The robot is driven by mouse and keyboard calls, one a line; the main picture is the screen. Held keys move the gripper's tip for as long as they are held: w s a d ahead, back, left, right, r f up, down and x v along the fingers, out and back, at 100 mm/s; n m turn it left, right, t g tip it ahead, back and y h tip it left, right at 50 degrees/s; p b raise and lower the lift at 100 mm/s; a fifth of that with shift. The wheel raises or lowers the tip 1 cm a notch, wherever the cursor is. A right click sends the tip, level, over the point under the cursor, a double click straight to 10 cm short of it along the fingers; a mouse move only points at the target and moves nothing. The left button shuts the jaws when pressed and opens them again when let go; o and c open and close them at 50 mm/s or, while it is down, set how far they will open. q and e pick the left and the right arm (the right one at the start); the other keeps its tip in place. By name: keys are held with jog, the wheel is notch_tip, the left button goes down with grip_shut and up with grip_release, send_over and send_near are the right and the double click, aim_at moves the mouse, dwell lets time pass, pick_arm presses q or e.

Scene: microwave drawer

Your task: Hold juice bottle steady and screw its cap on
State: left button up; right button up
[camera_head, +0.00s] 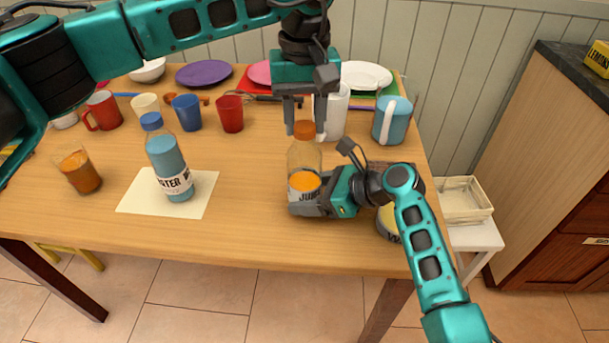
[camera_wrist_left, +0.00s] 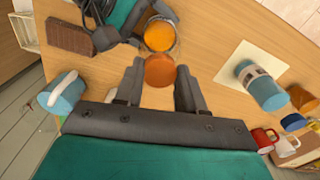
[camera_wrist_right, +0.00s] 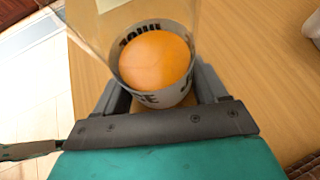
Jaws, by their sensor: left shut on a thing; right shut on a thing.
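The juice bottle (camera_head: 305,160) is clear, with a white label and orange juice low inside. It stands upright near the table's front edge. My right gripper (camera_head: 306,203) is shut around its lower part, over the label. The right wrist view shows the bottle (camera_wrist_right: 165,98) between the fingers. The orange cap (camera_head: 304,131) is between the fingertips of my left gripper (camera_wrist_left: 159,72), which points down from above and is shut on it. The cap appears at the bottle's mouth in the head view. I cannot tell whether it touches the rim or is threaded.
A blue bottle (camera_head: 168,165) stands on a cream sheet (camera_head: 201,200) to the left, with an orange-filled glass (camera_head: 79,171) beyond it. Cups, plates and a blue pitcher (camera_head: 392,121) line the back. A can (camera_head: 387,221) is partly hidden behind my right arm.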

pick_arm(q)
jog(key=m, duration=1.1)
jog(key=o, duration=1.1)
jog(key=shift+c, duration=0.2)
jog(key=n, duration=0.6)
jog(key=shift+n, duration=0.4)
jog(key=n, duration=0.6)
jog(key=shift+n, duration=0.3)
